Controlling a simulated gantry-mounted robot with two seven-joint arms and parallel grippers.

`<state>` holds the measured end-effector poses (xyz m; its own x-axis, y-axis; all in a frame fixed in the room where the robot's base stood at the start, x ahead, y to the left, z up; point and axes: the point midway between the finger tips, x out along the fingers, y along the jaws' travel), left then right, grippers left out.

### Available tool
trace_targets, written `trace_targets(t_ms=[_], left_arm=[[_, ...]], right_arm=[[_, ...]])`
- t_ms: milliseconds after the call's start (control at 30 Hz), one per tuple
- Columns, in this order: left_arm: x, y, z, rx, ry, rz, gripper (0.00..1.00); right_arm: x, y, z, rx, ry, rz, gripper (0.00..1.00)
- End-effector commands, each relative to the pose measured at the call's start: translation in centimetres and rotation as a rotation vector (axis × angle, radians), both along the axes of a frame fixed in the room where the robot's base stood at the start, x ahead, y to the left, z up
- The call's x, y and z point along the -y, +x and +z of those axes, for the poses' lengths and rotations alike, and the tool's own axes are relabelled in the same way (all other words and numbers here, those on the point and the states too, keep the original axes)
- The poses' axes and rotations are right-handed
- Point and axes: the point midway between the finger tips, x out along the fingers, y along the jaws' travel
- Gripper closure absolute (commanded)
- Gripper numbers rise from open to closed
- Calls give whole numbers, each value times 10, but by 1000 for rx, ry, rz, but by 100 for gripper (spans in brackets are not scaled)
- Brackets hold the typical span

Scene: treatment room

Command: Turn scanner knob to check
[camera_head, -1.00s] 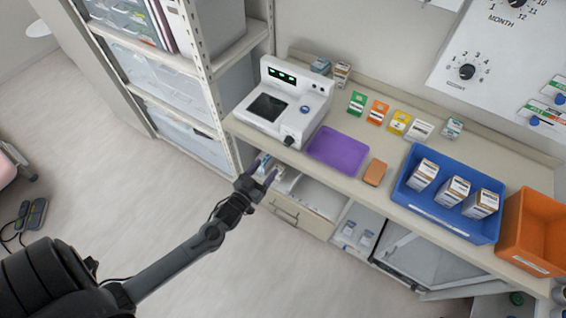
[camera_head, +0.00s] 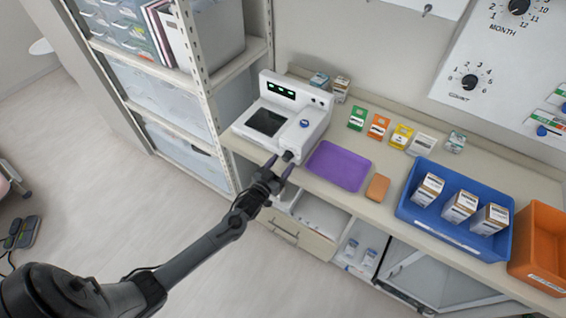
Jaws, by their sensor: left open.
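The white scanner (camera_head: 286,112) stands at the left end of the counter. It has a dark window on top, a green-lit display and a blue button. Its dark knob (camera_head: 287,156) sticks out of the front face, low at the right. I cannot tell whether the fingers touch the knob. My right gripper is not in view.
A blue bin (camera_head: 442,238) holds white boxes, beside an orange bin (camera_head: 538,249). Small coloured cards stand behind. A shelf rack (camera_head: 205,90) is close on the left. An open drawer (camera_head: 300,232) is below.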

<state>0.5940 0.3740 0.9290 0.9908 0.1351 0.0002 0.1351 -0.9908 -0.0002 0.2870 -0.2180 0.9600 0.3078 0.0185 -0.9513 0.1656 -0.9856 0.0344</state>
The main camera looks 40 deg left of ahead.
Motion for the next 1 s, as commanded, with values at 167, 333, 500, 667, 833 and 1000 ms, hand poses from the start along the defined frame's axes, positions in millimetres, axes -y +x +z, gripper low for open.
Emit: trace_targets(t_ms=[167,333,500,667,833,1000], left_arm=[[-2,12,0,0,0,0,38],[-2,14,0,0,0,0,38],[-2,14,0,0,0,0,38],[-2,14,0,0,0,0,63],[-2,14,0,0,0,0,89],[-2,14,0,-1,4,0,94]], right_arm=[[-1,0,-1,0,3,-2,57],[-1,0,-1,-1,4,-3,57],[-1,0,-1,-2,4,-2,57],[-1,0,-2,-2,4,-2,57],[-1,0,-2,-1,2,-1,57],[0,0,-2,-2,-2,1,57]])
